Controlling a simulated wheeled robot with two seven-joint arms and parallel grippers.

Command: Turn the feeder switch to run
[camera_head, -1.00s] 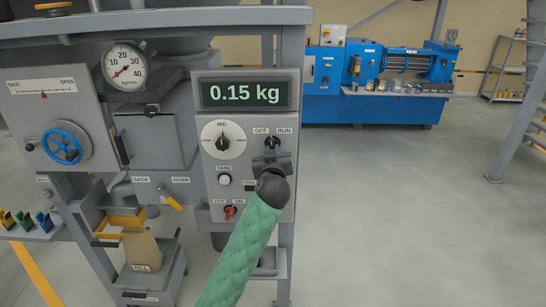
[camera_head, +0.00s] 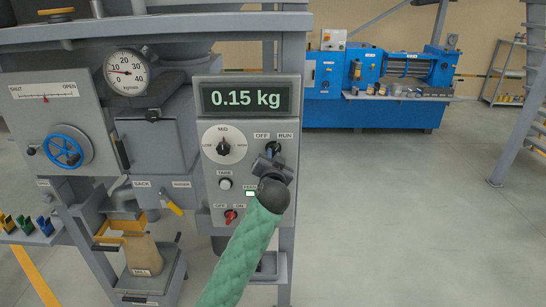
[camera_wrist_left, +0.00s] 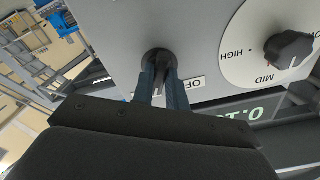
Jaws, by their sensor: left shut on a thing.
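The feeder switch (camera_head: 273,147) is a black knob under the OFF and RUN labels on the grey control panel (camera_head: 207,175). My left gripper (camera_head: 273,160) comes up from below and is shut on this knob; its wrist hides part of the panel's right side. In the left wrist view the two fingers (camera_wrist_left: 161,82) sit on either side of the black switch handle (camera_wrist_left: 157,60). The switch's exact pointing is partly hidden by the fingers. A small lamp (camera_head: 250,194) beside the feed label shows white. My right gripper is not in view.
The panel also carries a LOW-MID-HIGH dial (camera_head: 223,146), a white tare button (camera_head: 225,184), a red off-on switch (camera_head: 230,216) and a display (camera_head: 245,97) reading 0.15 kg. A gauge (camera_head: 126,71) and a blue handwheel (camera_head: 63,151) are left. Open floor lies right.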

